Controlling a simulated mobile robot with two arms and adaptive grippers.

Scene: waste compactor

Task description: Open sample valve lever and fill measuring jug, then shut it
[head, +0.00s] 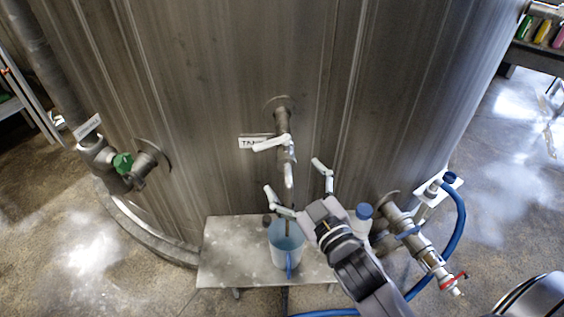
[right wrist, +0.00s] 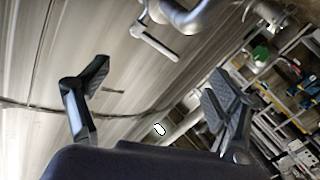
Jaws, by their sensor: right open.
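The sample valve (head: 284,118) comes out of the tank wall. Its pale lever (head: 270,143) points left, and its spout (head: 289,176) points down. The lever shows near the top of the right wrist view (right wrist: 156,43). The measuring jug (head: 281,256), pale with a blue handle, stands upright on the metal shelf below the spout. My right gripper (head: 294,178) is open and empty, its fingers spread either side of the spout, below the lever and above the jug. I cannot tell whether liquid runs from the spout. My left gripper is not in view.
A blue-capped bottle (head: 363,212) stands on the shelf (head: 228,254) just right of my right gripper. A red-handled valve (head: 453,281) and a blue hose (head: 455,225) lie further right. A green-handled valve (head: 122,163) is at the left. The tank (head: 215,90) stands close behind.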

